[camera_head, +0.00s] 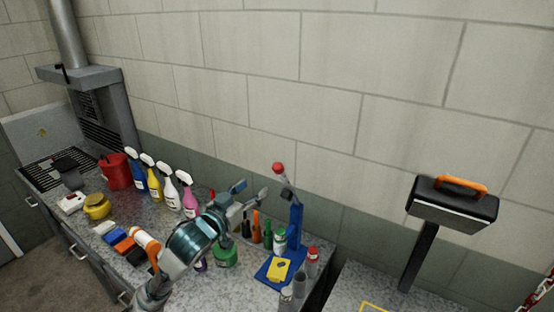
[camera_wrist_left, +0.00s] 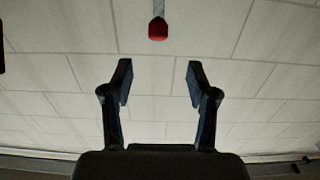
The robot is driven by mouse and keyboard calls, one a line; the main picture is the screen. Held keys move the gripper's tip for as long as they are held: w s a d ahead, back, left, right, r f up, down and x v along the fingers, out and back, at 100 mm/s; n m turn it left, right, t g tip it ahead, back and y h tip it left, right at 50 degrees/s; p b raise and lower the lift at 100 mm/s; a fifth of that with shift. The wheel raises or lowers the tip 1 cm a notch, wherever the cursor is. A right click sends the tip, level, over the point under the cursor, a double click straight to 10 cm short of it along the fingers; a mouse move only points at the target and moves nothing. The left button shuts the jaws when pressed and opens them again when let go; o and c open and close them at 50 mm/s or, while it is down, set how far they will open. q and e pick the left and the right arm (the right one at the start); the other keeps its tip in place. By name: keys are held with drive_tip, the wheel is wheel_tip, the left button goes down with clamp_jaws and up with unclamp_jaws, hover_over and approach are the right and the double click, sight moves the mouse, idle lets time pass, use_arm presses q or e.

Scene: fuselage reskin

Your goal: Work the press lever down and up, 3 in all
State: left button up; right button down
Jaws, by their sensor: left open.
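The press (camera_head: 297,218) is blue and stands on the worktop near its right end. Its grey lever slants up and to the left, ending in a red knob (camera_head: 278,168) in the head view. The lever is raised. The red knob also shows in the left wrist view (camera_wrist_left: 158,30), beyond my fingertips and centred between them. My left gripper (camera_head: 250,191) is open and empty, left of and a little below the knob in the head view. Its two fingers show spread in the wrist view (camera_wrist_left: 159,75), apart from the knob. My right gripper is not in view.
A yellow item (camera_head: 279,270) lies on the press's blue base. Several bottles and small containers crowd the worktop, including a green can (camera_head: 226,254) and spray bottles (camera_head: 171,190). A red bucket (camera_head: 116,171) stands farther left. A black toolbox (camera_head: 452,203) is at the right.

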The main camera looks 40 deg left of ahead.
sight(275, 171)
use_arm(q)
drive_tip(key=p+x, duration=0.7)
drive_tip(key=x, duration=0.6)
drive_tip(key=shift+w+f, duration=0.1)
drive_tip(key=shift+f, duration=0.05)
clamp_jaws()
